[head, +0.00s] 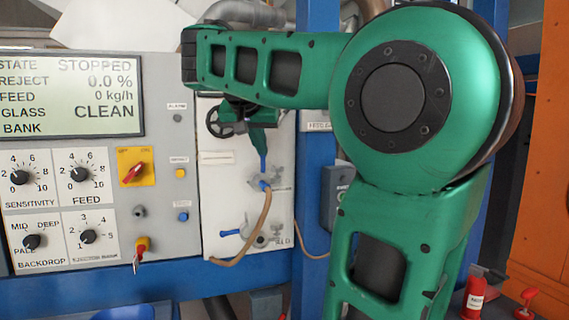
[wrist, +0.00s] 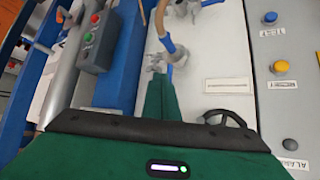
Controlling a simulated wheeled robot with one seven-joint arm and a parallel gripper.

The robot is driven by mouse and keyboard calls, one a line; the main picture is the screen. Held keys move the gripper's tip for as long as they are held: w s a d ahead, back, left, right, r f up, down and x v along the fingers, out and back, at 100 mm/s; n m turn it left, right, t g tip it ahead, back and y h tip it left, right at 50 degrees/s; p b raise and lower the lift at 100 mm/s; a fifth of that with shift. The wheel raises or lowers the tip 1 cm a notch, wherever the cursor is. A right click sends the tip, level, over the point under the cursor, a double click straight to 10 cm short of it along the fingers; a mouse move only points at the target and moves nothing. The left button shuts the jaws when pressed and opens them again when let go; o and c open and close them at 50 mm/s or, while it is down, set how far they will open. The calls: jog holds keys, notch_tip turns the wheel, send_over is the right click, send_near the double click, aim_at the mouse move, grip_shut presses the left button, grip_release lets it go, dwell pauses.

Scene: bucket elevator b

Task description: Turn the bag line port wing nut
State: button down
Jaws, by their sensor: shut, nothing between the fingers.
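My gripper (head: 259,148) points down in front of a white panel (head: 222,195), above a small metal fitting (head: 265,187) with a blue hose end and a tan hose. The wrist view shows the green fingers (wrist: 160,84) together and empty, with their tips overlapping the lower edge of a grey metal fitting (wrist: 157,62). This fitting has wing-like lugs and looks like the wing nut. The fingers partly cover it, and I cannot tell whether they touch it. The blue hose end (wrist: 169,44) is just beyond it.
A lower port has a blue-handled valve (head: 230,233). A black handwheel (head: 214,122) is beside my gripper. The control panel (head: 120,215) with knobs and a display is at left. A blue post (head: 316,180) stands at right, with a grey button box (wrist: 98,42) beside the panel.

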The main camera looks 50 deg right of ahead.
send_near(273, 170)
jog(key=f, duration=0.4)
jog(key=shift+d+f, duration=0.1)
jog(key=shift+d, duration=0.1)
jog(key=shift+w+d, duration=0.45)
jog(key=shift+d, duration=0.35)
jog(key=shift+w+d, duration=0.5)
jog(key=shift+d, duration=0.3)
jog(key=shift+w, duration=0.3)
jog(key=shift+s, duration=0.2)
